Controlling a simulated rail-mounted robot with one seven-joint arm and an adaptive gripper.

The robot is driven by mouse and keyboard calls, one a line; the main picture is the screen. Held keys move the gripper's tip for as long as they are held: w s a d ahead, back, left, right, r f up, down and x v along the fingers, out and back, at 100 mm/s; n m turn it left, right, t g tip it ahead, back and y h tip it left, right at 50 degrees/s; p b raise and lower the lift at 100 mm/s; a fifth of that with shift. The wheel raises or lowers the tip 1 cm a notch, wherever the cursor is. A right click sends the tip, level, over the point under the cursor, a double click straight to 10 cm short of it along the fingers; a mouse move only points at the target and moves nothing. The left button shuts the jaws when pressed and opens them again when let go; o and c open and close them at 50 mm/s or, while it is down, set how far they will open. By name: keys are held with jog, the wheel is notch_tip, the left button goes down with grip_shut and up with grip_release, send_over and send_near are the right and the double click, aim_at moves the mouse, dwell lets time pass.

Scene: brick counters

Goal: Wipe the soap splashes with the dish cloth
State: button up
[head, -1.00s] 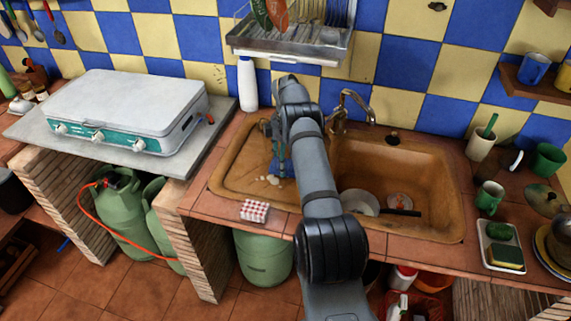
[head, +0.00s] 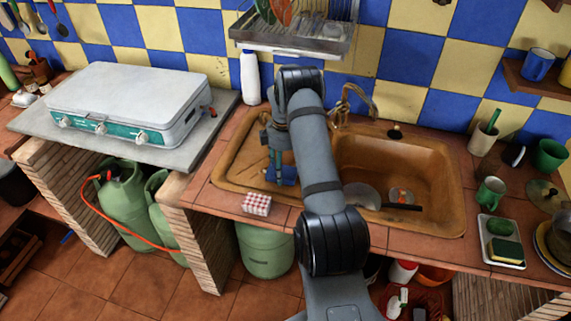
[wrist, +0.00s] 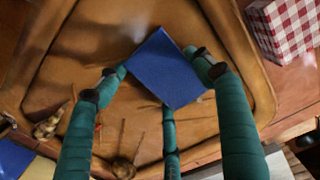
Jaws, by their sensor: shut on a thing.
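The blue dish cloth (wrist: 165,68) is a flat folded square between the fingertips of my gripper (wrist: 158,70) in the wrist view. My teal fingers are shut on it from both sides. In the head view the cloth (head: 287,176) shows low over the left, drainboard side of the tan sink (head: 236,172), under my gripper (head: 278,165). I cannot tell whether it touches the surface. The white soap splashes do not show clearly in the head view now. A faint pale patch (wrist: 145,20) in the wrist view may be soap. My arm and the cloth hide part of the drainboard.
A red-checked box (head: 257,205) stands on the front counter edge, close to the cloth. A white bottle (head: 250,78) and the faucet (head: 343,108) stand behind the sink. The basin on the right holds a pan (head: 362,196). A rack (head: 292,42) hangs above.

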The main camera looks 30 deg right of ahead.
aim_at(274, 165)
jog(key=shift+s+a+f+b, duration=0.15)
jog(key=shift+s+a+b, duration=0.1)
jog(key=shift+s+a, duration=0.55)
jog(key=shift+s+a+f+b, duration=0.1)
jog(key=shift+s+a+b, duration=0.1)
jog(key=shift+s+a, duration=0.55)
jog(key=shift+w+a, duration=0.3)
jog(key=shift+a, duration=0.1)
jog(key=shift+w+a+r, duration=0.1)
jog(key=shift+w+a, duration=0.6)
jog(key=shift+w+d+r+p, duration=0.15)
jog(key=shift+w+d+p, duration=0.15)
jog(key=shift+w, duration=0.25)
jog(key=shift+w+d+r+p, duration=0.15)
jog(key=shift+w+d, duration=0.2)
jog(key=shift+w, duration=0.2)
jog(key=shift+w+d, duration=0.5)
jog(key=shift+d, duration=0.35)
jog(key=shift+w+d+f, duration=0.15)
jog(key=shift+w+d, duration=0.95)
jog(key=shift+d, duration=0.05)
jog(key=shift+r+p, duration=2.15)
jog(key=shift+r, duration=0.9)
